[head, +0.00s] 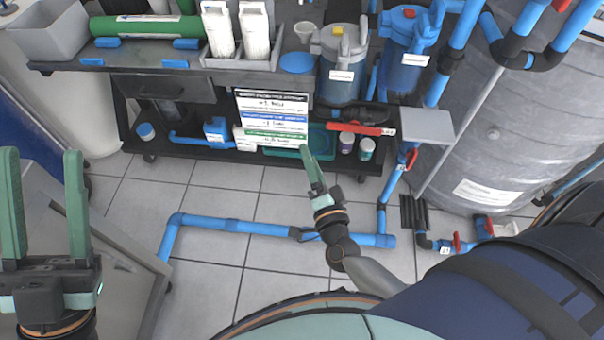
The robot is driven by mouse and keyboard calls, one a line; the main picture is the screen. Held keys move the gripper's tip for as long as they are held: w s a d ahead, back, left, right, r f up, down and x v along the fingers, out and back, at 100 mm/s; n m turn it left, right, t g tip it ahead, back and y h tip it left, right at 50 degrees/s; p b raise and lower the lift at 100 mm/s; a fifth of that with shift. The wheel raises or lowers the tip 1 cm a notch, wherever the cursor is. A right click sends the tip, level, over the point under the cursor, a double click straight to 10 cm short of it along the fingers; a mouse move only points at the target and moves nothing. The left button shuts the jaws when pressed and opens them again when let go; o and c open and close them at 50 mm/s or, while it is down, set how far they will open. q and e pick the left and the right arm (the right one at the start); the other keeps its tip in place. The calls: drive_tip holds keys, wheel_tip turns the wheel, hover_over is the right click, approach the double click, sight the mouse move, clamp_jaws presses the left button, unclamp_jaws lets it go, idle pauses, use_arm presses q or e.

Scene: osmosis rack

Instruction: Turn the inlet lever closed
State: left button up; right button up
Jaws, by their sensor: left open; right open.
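Several red valve levers show in the head view; their labels are too small to read, so I cannot tell which is the inlet. A long red lever (361,128) lies nearly level below the filter housings. A smaller red lever (410,158) sits on the upright blue pipe at right. Two more, one red lever (456,242) and another (489,226), are low by the tank. My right gripper (309,163) is seen edge-on, open and empty, left of the long lever and apart from it. My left gripper (42,155) is open and empty at far left.
A blue pipe (270,229) runs low across the tiled floor. A dark cart (160,90) carries filters, a bin and a sign (270,118). A grey tank (485,130) stands at right. A grey plate (427,124) juts out above the smaller lever.

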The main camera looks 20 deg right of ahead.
drive_tip(key=s+a+r+n+g+y+p, duration=0.6)
drive_tip(key=s+n+p, duration=0.2)
drive_tip(key=n+p, duration=0.6)
drive_tip(key=shift+s+r+y, duration=0.15)
drive_tip(key=shift+s+y, duration=0.2)
drive_tip(key=shift+y, duration=0.05)
drive_tip(key=shift+a, duration=0.1)
